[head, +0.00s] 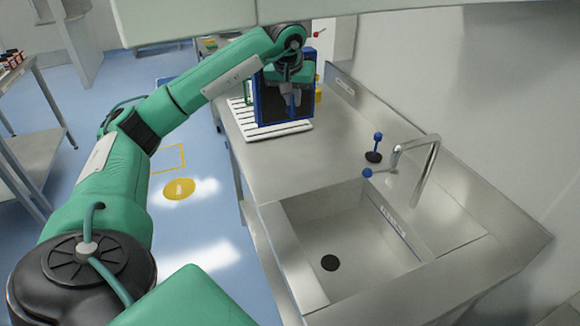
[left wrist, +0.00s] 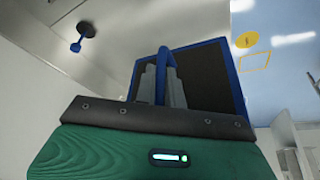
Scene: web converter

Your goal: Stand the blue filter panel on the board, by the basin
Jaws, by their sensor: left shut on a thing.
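The blue filter panel (head: 270,108), a blue frame around a dark face, is upright at the far end of the counter. My left gripper (head: 292,108) is in front of it, shut on its blue handle. In the left wrist view the grey fingers (left wrist: 160,84) close around the handle (left wrist: 164,58), with the panel's dark face (left wrist: 212,75) behind. The white slatted board (head: 262,135) lies directly under the panel. I cannot tell whether the panel's lower edge touches it. The steel basin (head: 290,245) is nearer, at the lower right. My right gripper is not in view.
A curved tap (head: 430,165) and a small blue-topped fitting (head: 376,148) stand behind the basin. A yellow object (head: 318,92) stands just right of the panel. The steel counter (head: 325,155) between board and basin is clear. A wall runs along the right.

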